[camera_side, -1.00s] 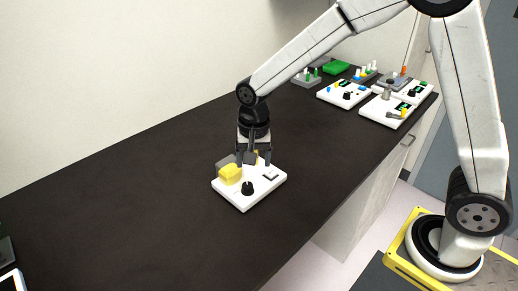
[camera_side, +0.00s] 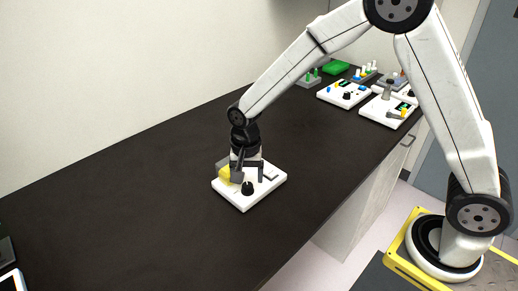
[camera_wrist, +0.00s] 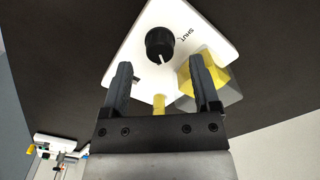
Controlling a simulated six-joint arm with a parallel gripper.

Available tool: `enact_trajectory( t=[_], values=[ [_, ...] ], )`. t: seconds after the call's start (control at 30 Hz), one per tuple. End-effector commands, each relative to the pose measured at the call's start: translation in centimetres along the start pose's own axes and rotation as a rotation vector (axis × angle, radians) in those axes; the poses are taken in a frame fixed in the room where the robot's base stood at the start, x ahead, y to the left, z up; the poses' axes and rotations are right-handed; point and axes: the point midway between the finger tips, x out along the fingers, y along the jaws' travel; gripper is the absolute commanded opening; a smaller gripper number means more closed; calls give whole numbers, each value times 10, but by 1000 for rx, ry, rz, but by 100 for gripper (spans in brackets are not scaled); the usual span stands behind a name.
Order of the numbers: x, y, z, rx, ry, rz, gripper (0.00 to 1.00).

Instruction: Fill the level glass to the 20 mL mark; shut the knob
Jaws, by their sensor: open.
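The black knob (camera_side: 247,188) stands on a white board (camera_side: 243,203). In the wrist view the knob (camera_wrist: 160,43) has a white pointer line aimed down the picture, away from the printed SHUT label at its upper right. A yellow-filled container, apparently the level glass (camera_side: 225,175), is at the board's left, partly behind my gripper (camera_side: 250,177). It also shows in the wrist view as a yellow and grey shape (camera_wrist: 217,71), partly behind the right finger. The liquid level and marks cannot be read. My gripper (camera_wrist: 161,67) is open and empty over the board, with the knob beyond its fingertips.
A small yellow part (camera_wrist: 158,102) shows between the fingers. More white boards (camera_side: 343,94) and a green block (camera_side: 336,68) stand at the far end of the dark bench (camera_side: 130,210). The bench around the near board is clear.

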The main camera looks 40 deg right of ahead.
Motion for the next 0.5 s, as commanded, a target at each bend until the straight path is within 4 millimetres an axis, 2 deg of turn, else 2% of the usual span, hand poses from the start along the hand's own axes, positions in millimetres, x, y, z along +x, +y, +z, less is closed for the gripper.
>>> enact_trajectory(
  t=[0.2,0.5],
  values=[
    [21,0,0,0,-1,0,79],
    [27,0,0,0,0,-1,79]
  ],
)
